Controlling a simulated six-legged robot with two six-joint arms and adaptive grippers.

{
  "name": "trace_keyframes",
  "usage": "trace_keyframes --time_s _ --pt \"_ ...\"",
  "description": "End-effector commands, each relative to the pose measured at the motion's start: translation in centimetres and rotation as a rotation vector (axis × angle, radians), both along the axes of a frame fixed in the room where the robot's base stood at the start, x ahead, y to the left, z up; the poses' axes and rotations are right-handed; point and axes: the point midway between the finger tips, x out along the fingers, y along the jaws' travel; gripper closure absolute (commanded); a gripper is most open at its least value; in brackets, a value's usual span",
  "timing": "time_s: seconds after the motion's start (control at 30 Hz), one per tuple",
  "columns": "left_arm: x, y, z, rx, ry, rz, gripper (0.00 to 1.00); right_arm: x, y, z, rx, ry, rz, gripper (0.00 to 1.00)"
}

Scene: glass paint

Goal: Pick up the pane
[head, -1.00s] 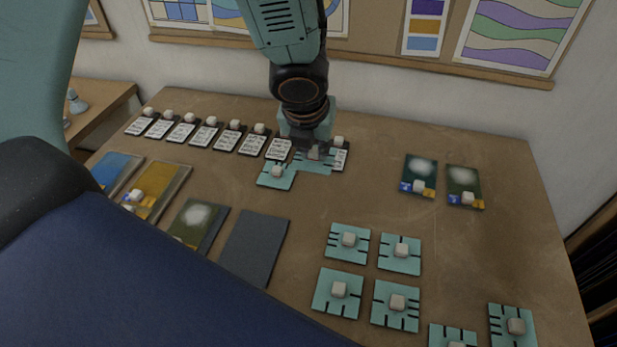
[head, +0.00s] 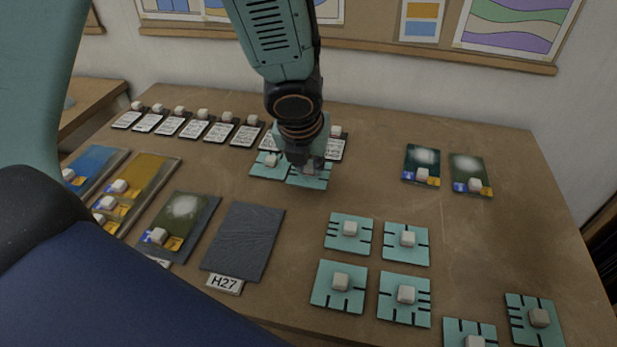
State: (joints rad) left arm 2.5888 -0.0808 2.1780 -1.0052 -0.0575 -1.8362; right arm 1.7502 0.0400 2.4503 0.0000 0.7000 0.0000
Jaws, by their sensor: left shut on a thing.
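My left gripper (head: 306,166) points down at the back middle of the table, its fingers closed on the pale knob of a teal square tile with dark notches (head: 309,180). The gripper hides much of the knob. I cannot tell whether this tile touches the table. Another teal tile (head: 268,172) with a pale knob lies just left of it. Dark green panes with a cloudy pale spot lie at the back right (head: 422,160) (head: 469,168) and front left (head: 182,212). Which one is the task's pane is not clear. My right gripper is not in view.
A row of white labelled cards (head: 198,129) with pale knobs runs along the back. Several teal tiles (head: 348,233) lie at the front right. A dark grey mat (head: 245,240) with label H27 (head: 224,282) lies front left, beside yellow (head: 150,175) and blue (head: 98,165) panels. The middle right is clear.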

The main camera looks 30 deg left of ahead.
Motion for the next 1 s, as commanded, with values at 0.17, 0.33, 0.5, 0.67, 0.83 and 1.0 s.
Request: trace_keyframes --time_s 0.17,0.33,0.5,0.67,0.83,1.0 --pt "0.0 0.0 -2.4 -0.001 0.001 0.001 1.0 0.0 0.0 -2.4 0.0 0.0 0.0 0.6" --pt "0.0 0.0 -2.9 -0.001 0.001 0.001 1.0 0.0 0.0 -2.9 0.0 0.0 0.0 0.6" --pt "0.0 0.0 -2.7 -0.001 0.001 0.001 1.0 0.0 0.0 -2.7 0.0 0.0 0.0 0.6" --pt "0.0 0.0 -3.1 -0.001 0.001 0.001 1.0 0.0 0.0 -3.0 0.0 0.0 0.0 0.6" --pt "-0.1 0.0 -3.1 -0.001 0.002 0.001 0.7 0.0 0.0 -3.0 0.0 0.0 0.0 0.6" --pt "0.0 0.0 -3.1 -0.001 0.001 0.001 0.58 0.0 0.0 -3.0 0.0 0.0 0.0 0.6"
